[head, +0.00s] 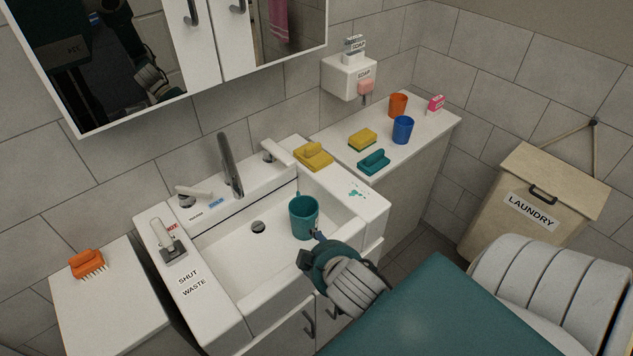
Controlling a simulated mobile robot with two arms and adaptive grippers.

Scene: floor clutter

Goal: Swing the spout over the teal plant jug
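The teal plant jug (303,218) stands in the right part of the white sink basin (228,258). The grey metal spout (230,168) rises from the sink's back ledge, left of the jug; its exact swing angle is hard to tell. My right gripper (318,236) is at the near side of the jug, its tips close to the jug's lower right wall. Whether they touch it, and whether the fingers are open or shut, I cannot tell. My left gripper is not in view.
White tap levers (192,194) and (276,152) flank the spout. A yellow soap dish (313,156) sits on the sink's right ledge. A lever (171,240) stands on the left ledge above a "SHUT WASTE" label. The mirror cabinet (190,50) hangs above. The basin's left half is clear.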

